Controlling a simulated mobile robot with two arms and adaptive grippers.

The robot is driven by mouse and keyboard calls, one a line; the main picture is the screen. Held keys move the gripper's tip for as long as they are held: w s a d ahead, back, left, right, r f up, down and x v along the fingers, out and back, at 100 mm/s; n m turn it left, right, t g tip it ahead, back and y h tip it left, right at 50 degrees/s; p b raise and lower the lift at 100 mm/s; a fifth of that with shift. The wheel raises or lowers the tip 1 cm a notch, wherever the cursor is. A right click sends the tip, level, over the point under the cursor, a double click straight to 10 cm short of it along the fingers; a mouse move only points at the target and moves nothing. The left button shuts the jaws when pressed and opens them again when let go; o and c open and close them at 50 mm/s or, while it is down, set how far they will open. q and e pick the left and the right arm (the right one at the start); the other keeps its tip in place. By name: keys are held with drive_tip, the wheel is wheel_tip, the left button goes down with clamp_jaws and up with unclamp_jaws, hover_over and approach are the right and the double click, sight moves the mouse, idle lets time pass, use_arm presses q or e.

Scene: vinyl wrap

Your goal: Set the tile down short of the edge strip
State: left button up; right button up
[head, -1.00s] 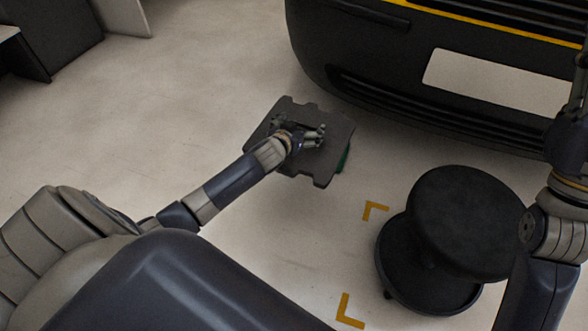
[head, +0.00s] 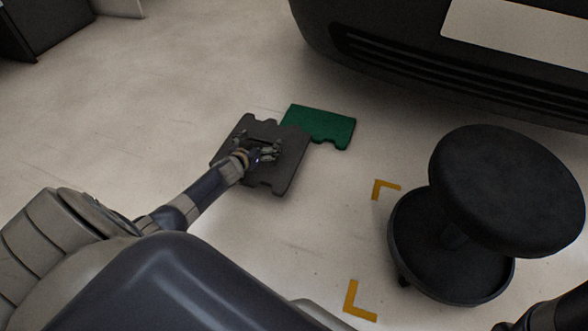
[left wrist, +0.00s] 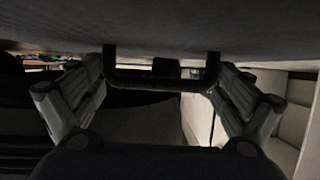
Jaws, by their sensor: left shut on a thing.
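The dark grey tile (head: 283,168) has notched edges and a handle on top. My left gripper (head: 262,150) is shut on that handle in the head view. In the left wrist view the handle (left wrist: 155,83) lies between the fingers of my left gripper (left wrist: 160,75), with the tile's face (left wrist: 160,35) across the top. The green edge strip (head: 322,125) lies on the floor, up and right of the tile. The tile's upper right corner meets or overlaps the strip's left end in the picture. I cannot tell whether the tile touches the floor. My right gripper is out of view.
A black round stool (head: 505,190) stands at the right, near yellow corner marks (head: 385,188) on the floor. A dark vehicle front (head: 400,60) fills the upper right. The pale floor (head: 130,120) left of the tile is clear.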

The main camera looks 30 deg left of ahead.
sight(294, 167)
use_arm(q)
drive_tip(key=d+b, duration=0.1)
drive_tip(key=d, duration=0.3)
drive_tip(key=d+f+b, duration=0.1)
drive_tip(key=d+b, duration=0.1)
drive_tip(key=d, duration=0.2)
drive_tip(key=d+b, duration=0.1)
drive_tip(key=d, duration=0.4)
drive_tip(key=shift+w+d+f+b, duration=0.1)
drive_tip(key=shift+w+f+b, duration=0.1)
drive_tip(key=shift+b, duration=0.15)
wheel_tip(294, 167, down, 3)
drive_tip(key=b, duration=0.3)
drive_tip(key=shift+f+b, duration=0.15)
drive_tip(key=shift+b, duration=0.15)
drive_tip(key=shift+f, duration=0.15)
drive_tip(key=o, duration=0.8)
